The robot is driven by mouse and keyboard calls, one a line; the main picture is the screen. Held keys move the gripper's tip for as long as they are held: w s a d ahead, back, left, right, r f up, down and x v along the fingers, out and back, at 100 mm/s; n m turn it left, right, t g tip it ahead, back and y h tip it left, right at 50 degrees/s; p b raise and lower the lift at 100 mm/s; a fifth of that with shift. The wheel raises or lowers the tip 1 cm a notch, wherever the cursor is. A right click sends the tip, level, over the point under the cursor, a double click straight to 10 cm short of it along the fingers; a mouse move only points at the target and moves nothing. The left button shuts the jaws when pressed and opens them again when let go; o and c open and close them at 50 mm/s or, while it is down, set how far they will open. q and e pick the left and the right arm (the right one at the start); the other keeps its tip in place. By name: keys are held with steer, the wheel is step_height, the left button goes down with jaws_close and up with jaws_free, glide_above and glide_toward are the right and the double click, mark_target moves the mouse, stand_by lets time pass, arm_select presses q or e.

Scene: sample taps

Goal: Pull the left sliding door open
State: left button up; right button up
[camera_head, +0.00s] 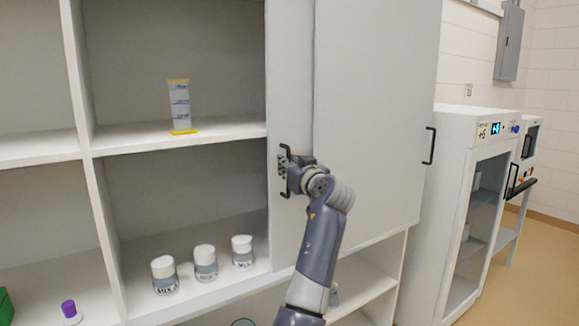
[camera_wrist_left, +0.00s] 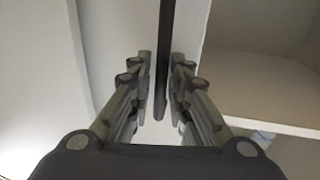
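The left sliding door (camera_head: 288,80) is a pale panel. Only a strip of it shows, as the right sliding door (camera_head: 378,110) overlaps it from the right. Its left edge stands right of the open cabinet bay. My left gripper (camera_head: 289,170) is at its dark vertical handle (camera_head: 285,148), which it partly hides. In the left wrist view, the handle bar (camera_wrist_left: 163,60) runs between the fingers of my left gripper (camera_wrist_left: 162,85), which are drawn in close on both sides of it. My right gripper is not in view.
Shelves left of the door hold a tube (camera_head: 180,104) and several white-lidded jars, one at the front (camera_head: 164,275). The right door has its own handle (camera_head: 430,146). A white glass-fronted appliance (camera_head: 480,220) stands to the right.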

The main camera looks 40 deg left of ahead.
arm_select(q)
steer(key=v, duration=1.2)
steer(key=shift+w, duration=0.15)
